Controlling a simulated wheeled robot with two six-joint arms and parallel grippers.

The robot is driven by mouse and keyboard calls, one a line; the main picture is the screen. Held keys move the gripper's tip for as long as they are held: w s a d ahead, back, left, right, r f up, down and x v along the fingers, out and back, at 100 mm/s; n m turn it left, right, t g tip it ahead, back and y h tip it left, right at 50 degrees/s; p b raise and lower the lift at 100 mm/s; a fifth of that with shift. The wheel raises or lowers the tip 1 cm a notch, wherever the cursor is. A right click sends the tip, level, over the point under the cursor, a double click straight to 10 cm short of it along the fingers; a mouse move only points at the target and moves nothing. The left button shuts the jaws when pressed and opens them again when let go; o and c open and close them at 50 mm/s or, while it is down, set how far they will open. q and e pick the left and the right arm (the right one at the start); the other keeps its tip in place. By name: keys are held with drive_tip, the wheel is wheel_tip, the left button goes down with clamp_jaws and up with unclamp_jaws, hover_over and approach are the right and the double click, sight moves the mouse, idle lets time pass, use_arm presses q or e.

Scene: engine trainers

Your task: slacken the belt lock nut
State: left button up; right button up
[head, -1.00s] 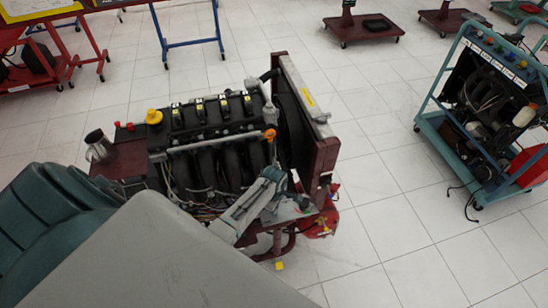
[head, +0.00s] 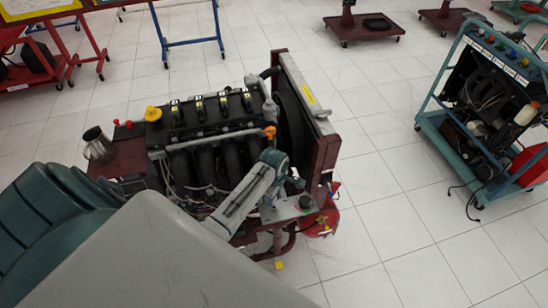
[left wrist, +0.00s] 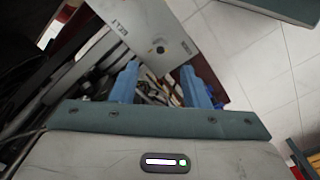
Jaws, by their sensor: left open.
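In the left wrist view, a light grey plate (left wrist: 145,22) carries dark lettering, partly readable as BELT. A small dark round fitting (left wrist: 160,48), which looks like the lock nut, sits on its face. My left gripper (left wrist: 159,69) is open and empty. Its two blue fingers point towards the plate, with the fitting ahead of and between the fingertips, apart from them as far as I can tell. In the head view, my left arm reaches over the front of the engine trainer (head: 215,130) near the radiator; the fingers and the nut are hidden there. My right gripper is not in view.
The radiator (head: 305,115) in its dark red frame stands at the engine's right end. Hoses and wires crowd below the plate. A teal trainer cart (head: 490,110) stands farther right, with clear tiled floor between.

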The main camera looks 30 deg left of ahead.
use_arm(q)
drive_tip(key=shift+r, duration=1.7)
